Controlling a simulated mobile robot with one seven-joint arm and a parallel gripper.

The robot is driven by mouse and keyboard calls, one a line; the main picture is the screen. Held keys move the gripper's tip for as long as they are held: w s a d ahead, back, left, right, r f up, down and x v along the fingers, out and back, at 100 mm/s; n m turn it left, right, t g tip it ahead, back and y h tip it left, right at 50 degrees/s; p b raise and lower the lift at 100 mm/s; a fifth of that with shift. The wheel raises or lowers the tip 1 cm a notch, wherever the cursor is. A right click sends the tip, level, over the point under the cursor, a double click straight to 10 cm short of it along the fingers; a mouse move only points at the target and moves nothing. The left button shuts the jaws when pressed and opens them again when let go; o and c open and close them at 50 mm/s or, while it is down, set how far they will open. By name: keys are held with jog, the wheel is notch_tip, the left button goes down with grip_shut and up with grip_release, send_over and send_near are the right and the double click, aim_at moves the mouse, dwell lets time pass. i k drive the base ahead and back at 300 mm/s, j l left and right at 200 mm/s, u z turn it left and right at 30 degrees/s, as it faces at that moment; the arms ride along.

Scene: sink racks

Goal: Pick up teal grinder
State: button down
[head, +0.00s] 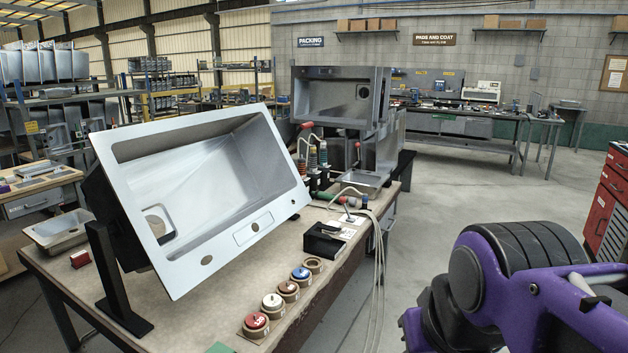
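Several upright hand tools stand in a dark holder behind the right edge of the tilted steel sink. One has a teal body (323,155) and looks like the teal grinder, but it is small and partly crowded by its neighbours. A green cylinder with a red end (331,197) lies on the bench just in front of the holder; I cannot tell if it is a grinder too. My purple and black arm fills the lower right, well apart from the bench tools. My gripper is not in view.
The tilted sink (240,225) on a black stand takes up most of the bench (190,322). Several discs (256,322) line the front edge near a black box (323,239). Pale hoses (378,265) hang off the right edge. Open floor lies to the right.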

aim_at(323, 166)
jog(key=i+l+z, duration=0.3)
jog(key=l, duration=0.3)
jog(key=i+l+z, duration=0.3)
jog(key=i+l, duration=0.2)
jog(key=i+l+z, duration=0.2)
jog(key=i, duration=0.35)
jog(key=i+z, duration=0.2)
jog(key=i, duration=0.95)
jog(key=i+l+u, duration=0.15)
jog(key=i, duration=0.45)
jog(key=i+u, duration=0.2)
jog(key=u, duration=0.15)
jog(key=i+u, duration=0.25)
jog(key=u, duration=0.15)
jog(key=i+l+u, duration=0.1)
jog(key=u, duration=0.25)
jog(key=i+u, duration=0.15)
jog(key=u, duration=0.3)
jog(key=i+l+u, duration=0.1)
jog(key=u, duration=0.3)
jog(key=i+l+u, duration=0.1)
jog(key=u, duration=0.35)
jog(key=l+u, duration=0.9)
jog(key=i+j, duration=0.05)
jog(key=j, duration=0.05)
